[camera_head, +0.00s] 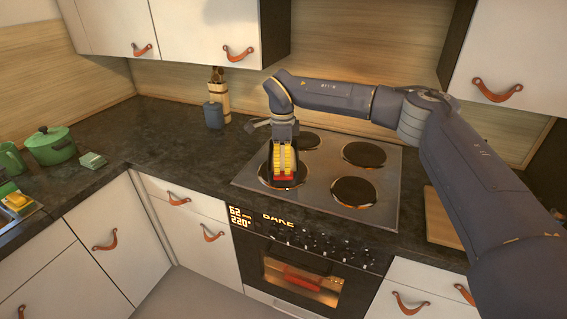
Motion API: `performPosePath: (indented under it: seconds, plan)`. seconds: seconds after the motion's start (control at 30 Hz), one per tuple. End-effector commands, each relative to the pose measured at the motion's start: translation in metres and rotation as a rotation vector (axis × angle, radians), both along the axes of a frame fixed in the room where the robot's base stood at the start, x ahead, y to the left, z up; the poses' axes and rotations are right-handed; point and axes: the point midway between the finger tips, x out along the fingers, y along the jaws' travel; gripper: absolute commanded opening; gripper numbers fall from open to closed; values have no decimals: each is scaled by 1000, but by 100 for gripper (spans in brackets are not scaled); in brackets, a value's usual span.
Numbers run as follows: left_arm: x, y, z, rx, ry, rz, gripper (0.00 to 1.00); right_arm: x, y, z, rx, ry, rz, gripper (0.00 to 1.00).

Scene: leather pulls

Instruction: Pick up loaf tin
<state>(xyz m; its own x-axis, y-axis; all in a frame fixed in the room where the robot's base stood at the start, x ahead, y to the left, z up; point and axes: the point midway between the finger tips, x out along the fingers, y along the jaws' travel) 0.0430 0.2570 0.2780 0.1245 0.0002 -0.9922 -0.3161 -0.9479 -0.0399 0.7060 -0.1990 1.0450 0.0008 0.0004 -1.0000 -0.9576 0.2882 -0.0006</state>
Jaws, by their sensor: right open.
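I cannot pick out a loaf tin with certainty. A long red object (303,280) shows through the glass of the oven door (275,268), which is shut; its shape is too dim to name surely. My right gripper (284,174) points down over the front left plate of the hob (325,188). It is open, with yellow along its fingers. A small red patch shows at its fingertips, and I cannot tell whether it is part of the gripper or a separate thing. My left gripper is not in view.
A green lidded pot (51,146), a green mug (11,158) and a small green block (93,160) stand on the left counter. A grey canister (213,115) stands at the back. A wooden board (441,217) lies right of the hob. The middle-left counter is clear.

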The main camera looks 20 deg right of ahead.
Motion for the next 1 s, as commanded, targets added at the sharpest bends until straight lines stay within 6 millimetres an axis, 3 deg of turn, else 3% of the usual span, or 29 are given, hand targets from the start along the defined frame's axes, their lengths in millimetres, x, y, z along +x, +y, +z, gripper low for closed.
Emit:
performPosePath:
  seconds: [0.5, 0.87, 1.0]
  plan:
    - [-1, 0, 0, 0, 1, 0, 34, 0, -4, -49, 0, 1, 0, 60]
    - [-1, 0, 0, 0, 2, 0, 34, 0, -4, -53, 0, 0, 0, 59]
    - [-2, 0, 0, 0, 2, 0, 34, 0, -4, -53, 0, 0, 0, 43]
